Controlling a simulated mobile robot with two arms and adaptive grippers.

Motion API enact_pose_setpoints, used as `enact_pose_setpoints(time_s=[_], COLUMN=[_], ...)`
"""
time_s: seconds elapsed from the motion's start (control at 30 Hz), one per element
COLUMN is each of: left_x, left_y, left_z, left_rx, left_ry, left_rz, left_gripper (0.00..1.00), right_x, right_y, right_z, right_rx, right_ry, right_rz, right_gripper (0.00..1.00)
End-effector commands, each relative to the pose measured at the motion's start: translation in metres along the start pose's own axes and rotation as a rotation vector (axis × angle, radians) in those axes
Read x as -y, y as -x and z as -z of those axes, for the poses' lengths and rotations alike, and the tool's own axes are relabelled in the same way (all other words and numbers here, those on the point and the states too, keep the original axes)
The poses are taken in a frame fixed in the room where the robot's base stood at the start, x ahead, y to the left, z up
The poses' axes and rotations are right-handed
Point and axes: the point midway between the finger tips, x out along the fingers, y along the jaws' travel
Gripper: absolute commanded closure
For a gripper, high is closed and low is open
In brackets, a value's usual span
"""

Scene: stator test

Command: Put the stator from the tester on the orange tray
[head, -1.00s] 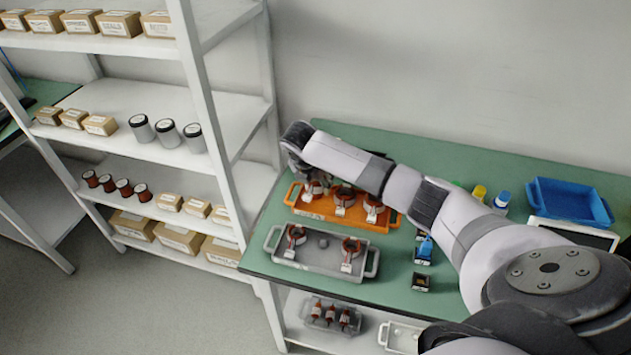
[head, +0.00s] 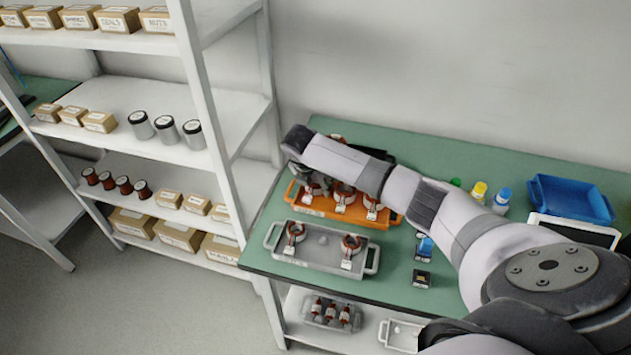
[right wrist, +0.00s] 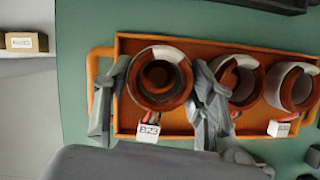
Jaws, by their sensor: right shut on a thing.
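The orange tray (head: 338,212) lies on the green table and holds a row of copper-brown stators with white tags. My right gripper (right wrist: 160,72) is shut on a stator (right wrist: 172,100) tagged B23, with one finger on each side of it. That stator is at the left end of the tray, in line with two other stators (right wrist: 238,80). I cannot tell whether it touches the tray floor. In the head view my right arm hides most of the gripper and the tray's back part. I cannot make out the tester. My left gripper is out of view.
A grey tray (head: 312,265) with two stators stands in front of the orange tray. Small dark devices (head: 422,279), bottles (head: 479,191), a blue bin (head: 570,200) and a tablet (head: 572,232) are to the right. A white shelf rack (head: 205,110) stands close at the left.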

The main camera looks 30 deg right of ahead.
Motion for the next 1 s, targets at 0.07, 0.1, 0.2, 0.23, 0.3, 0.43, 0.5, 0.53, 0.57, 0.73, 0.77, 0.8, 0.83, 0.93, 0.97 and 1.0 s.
enact_pose_setpoints(time_s=[0.07,0.1,0.2,0.23,0.3,0.43,0.5,0.53,0.57,0.73,0.77,0.8,0.83,0.93,0.97,1.0], left_x=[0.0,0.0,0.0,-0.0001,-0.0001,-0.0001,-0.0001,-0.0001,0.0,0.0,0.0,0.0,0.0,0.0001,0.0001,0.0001], left_y=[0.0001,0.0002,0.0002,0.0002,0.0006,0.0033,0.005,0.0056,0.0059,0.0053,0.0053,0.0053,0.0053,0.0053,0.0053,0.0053], left_z=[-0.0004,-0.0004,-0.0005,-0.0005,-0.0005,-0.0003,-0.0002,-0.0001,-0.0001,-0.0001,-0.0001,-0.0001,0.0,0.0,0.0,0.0], left_rx=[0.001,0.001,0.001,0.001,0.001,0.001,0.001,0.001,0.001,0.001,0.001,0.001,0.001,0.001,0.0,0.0], left_ry=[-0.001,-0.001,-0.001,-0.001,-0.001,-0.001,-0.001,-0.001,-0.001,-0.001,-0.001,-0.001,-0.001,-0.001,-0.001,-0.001], left_rz=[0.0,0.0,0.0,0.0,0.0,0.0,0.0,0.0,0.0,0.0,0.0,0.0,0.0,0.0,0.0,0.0], left_gripper=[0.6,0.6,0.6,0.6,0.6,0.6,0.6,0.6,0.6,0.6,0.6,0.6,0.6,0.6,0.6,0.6], right_x=[-0.0005,-0.0005,-0.0005,-0.0005,-0.0005,-0.0006,-0.0005,-0.0004,-0.0004,-0.0006,-0.0007,-0.0008,-0.0009,-0.0012,-0.0012,-0.0013], right_y=[0.0005,0.0005,0.0005,0.0005,0.0005,-0.0004,-0.0017,-0.0024,-0.003,-0.0042,-0.0041,-0.0041,-0.004,-0.0039,-0.0039,-0.0039], right_z=[-0.0005,-0.0005,-0.0004,-0.0004,-0.0004,0.0002,0.0008,0.0011,0.0013,0.0017,0.0017,0.0018,0.0018,0.0019,0.002,0.0021], right_rx=[0.001,0.001,0.001,0.001,0.001,0.001,0.0,0.0,0.0,0.001,0.001,0.001,0.001,0.0,0.0,0.0], right_ry=[0.0,0.0,0.0,0.0,0.0,0.0,0.0,0.0,0.0,0.0,0.0,0.0,0.0,0.0,0.0,0.0], right_rz=[-0.002,-0.002,-0.002,-0.002,-0.001,-0.002,-0.001,0.0,0.0,-0.001,-0.001,-0.002,-0.002,-0.003,-0.003,-0.003], right_gripper=[0.9,0.9,0.9,0.9,0.9,0.9,0.9,0.9,0.9,0.43,0.41,0.39,0.37,0.36,0.36,0.36])
